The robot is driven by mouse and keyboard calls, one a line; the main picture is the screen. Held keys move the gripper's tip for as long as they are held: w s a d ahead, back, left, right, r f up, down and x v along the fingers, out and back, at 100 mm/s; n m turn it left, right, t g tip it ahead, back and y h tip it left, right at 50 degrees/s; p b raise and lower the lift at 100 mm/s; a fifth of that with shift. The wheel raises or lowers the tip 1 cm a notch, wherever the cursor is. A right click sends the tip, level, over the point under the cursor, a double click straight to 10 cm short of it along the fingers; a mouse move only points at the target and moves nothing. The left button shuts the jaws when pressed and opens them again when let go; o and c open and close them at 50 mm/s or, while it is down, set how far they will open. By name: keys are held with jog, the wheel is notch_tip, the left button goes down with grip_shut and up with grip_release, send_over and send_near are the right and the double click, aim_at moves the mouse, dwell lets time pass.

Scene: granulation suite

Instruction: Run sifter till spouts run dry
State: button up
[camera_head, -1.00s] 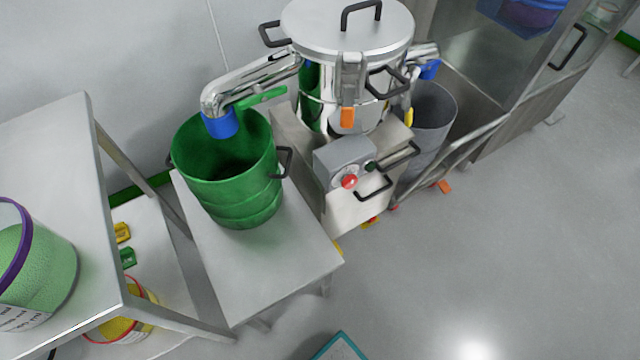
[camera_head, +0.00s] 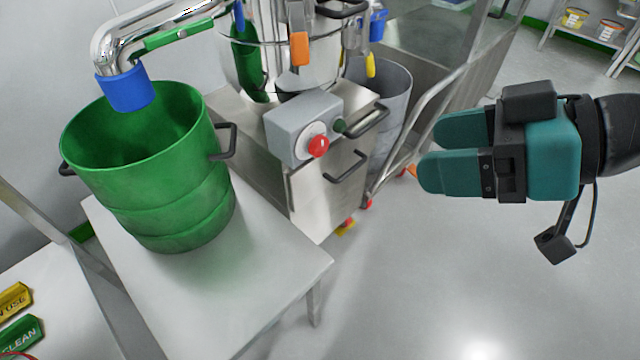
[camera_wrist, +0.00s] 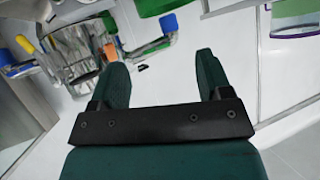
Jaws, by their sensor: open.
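The steel sifter (camera_head: 262,62) stands at top centre in the head view. Its grey control box (camera_head: 290,125) has a red button (camera_head: 318,146) and a dark green button (camera_head: 339,126). A steel spout (camera_head: 150,32) with a blue end sleeve (camera_head: 126,88) points down into a green drum (camera_head: 165,200); no flow shows. A grey bin (camera_head: 392,98) stands behind the sifter, near a second blue sleeve (camera_head: 378,25). My gripper (camera_head: 428,152), with teal fingers, is open and empty, right of the control box and apart from it. The wrist view shows its fingers (camera_wrist: 164,75) spread.
The green drum stands on a low steel table (camera_head: 215,290). A shelf at lower left holds a yellow sign (camera_head: 14,300) and a green CLEAN sign (camera_head: 20,335). A steel rail (camera_head: 425,105) runs right of the sifter. Floor at lower right is clear.

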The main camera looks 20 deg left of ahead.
jog(key=w+a+f+t+y+b, duration=0.1)
jog(key=w+f+y+b, duration=0.1)
jog(key=f+b, duration=0.35)
jog(key=w+a+f+t+y+b, duration=0.1)
jog(key=w+a+f+b, duration=0.1)
jog(key=f+b, duration=0.35)
jog(key=t+y+b, duration=0.1)
jog(key=t+b, duration=0.3)
jog(key=b, duration=0.2)
send_near(322, 148)
jog(key=p+x, duration=0.8)
jog(key=shift+w+a+p, duration=0.1)
jog(key=shift+a+p, duration=0.25)
jog(key=shift+a, duration=0.05)
jog(key=shift+w+a, duration=0.3)
jog(key=shift+a, duration=0.3)
jog(key=shift+t, duration=0.3)
jog(key=c, duration=0.9)
